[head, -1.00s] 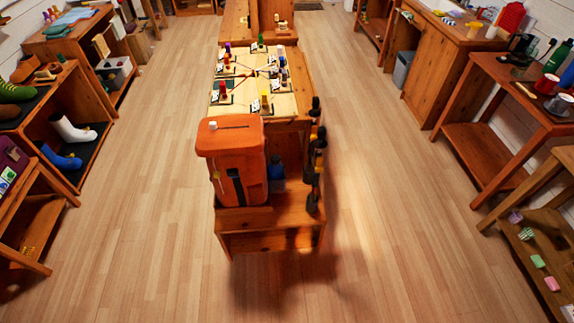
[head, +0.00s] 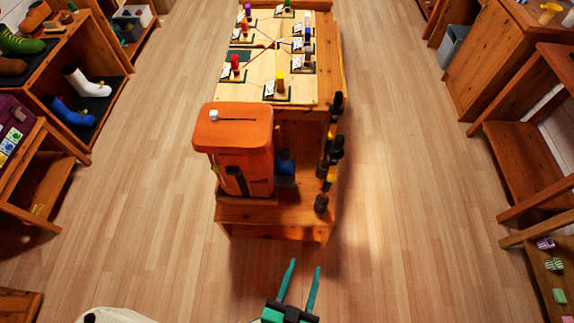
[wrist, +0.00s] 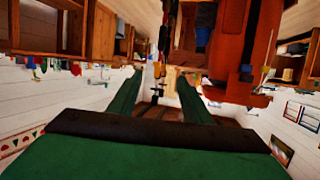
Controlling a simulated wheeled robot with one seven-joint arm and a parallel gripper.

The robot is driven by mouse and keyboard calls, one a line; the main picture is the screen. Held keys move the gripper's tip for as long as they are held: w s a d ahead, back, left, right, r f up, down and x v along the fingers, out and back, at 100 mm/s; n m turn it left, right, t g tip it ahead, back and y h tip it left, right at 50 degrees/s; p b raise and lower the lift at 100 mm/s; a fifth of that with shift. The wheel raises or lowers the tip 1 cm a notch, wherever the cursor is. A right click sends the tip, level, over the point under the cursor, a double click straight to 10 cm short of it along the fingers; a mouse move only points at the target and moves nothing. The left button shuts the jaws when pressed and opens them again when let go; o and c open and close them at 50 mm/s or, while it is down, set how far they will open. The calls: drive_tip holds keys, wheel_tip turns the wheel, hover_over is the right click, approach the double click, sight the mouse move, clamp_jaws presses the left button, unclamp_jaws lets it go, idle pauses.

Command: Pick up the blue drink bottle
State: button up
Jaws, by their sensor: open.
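The blue drink bottle (head: 286,163) stands upright against the right side of an orange backpack (head: 234,145), its lower part in a dark side pocket or holder. The backpack stands on a low wooden shelf (head: 262,228). In the wrist view, which appears upside down, the backpack (wrist: 238,35) fills the upper right, with a blue patch that looks like the bottle (wrist: 206,14) beside it. My gripper (head: 303,266) is open and empty, its two teal fingers pointing toward the shelf from in front, well apart from the bottle. The fingers (wrist: 158,82) also show in the wrist view.
Black and yellow poles (head: 328,155) stand close to the right of the bottle. Behind the backpack is a board (head: 262,66) with several small bottles and cards. Boot shelves (head: 80,135) line the left and wooden tables the right. Floor on both sides is clear.

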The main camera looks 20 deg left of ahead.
drive_tip(key=w+a+f+n+g+y, duration=0.1)
drive_tip(key=w+a+f, duration=0.25)
drive_tip(key=w, duration=0.35)
drive_tip(key=w+a+f+y, duration=0.1)
drive_tip(key=w+a+f, duration=0.1)
drive_tip(key=w+f, duration=0.45)
drive_tip(key=n+g+y, duration=0.2)
drive_tip(key=n+y, duration=0.2)
drive_tip(key=n, duration=0.1)
approach(286, 159)
drive_tip(key=x, duration=1)
drive_tip(key=shift+w+a+f, duration=0.1)
drive_tip(key=shift+w+a, duration=0.05)
drive_tip(key=shift+w, duration=0.15)
clamp_jaws()
